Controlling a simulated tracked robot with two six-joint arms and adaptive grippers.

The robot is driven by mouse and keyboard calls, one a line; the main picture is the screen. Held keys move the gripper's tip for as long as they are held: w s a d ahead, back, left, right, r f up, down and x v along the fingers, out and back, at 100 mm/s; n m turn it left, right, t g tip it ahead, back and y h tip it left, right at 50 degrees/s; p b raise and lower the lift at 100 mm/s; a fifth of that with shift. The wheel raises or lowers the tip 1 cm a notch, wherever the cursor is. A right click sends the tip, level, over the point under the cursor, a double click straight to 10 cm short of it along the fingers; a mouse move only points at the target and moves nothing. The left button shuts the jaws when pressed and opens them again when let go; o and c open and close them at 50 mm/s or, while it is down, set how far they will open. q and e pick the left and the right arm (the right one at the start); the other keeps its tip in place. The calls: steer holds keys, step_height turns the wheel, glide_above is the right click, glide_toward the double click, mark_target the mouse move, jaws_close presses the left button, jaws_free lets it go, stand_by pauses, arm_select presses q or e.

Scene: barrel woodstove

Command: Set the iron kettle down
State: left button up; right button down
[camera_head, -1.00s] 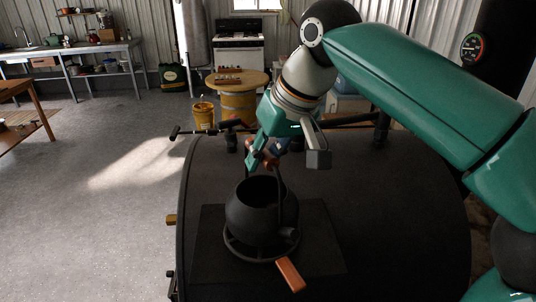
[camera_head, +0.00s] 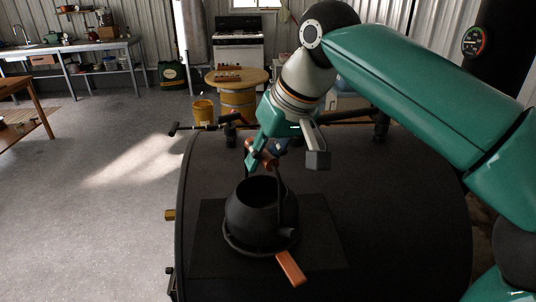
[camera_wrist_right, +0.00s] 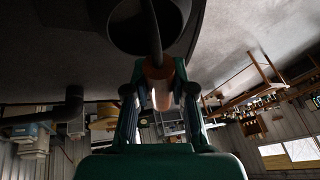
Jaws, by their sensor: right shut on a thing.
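The black iron kettle (camera_head: 250,212) is upright on the dark stove top, over a round black trivet or pan (camera_head: 234,246) with an orange-brown handle (camera_head: 291,268). The kettle's base appears to meet this round piece; contact cannot be told for sure. My right gripper (camera_head: 262,160) is above the kettle, shut on the reddish-brown grip of its bail handle. In the right wrist view the grip (camera_wrist_right: 158,82) is between the two fingers, with the kettle's open mouth (camera_wrist_right: 135,25) beyond. My left gripper is not in view.
The barrel stove's curved top (camera_head: 400,215) surrounds a flat dark plate (camera_head: 325,240) under the kettle. A bar with knobs (camera_head: 205,127) runs along the far edge. A round wooden table (camera_head: 237,77) and yellow bucket (camera_head: 203,112) stand beyond. Open floor lies left.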

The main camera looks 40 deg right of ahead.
steer(key=c, duration=0.9)
jaws_free()
steer(key=shift+f, duration=0.15)
steer(key=v, duration=1.2)
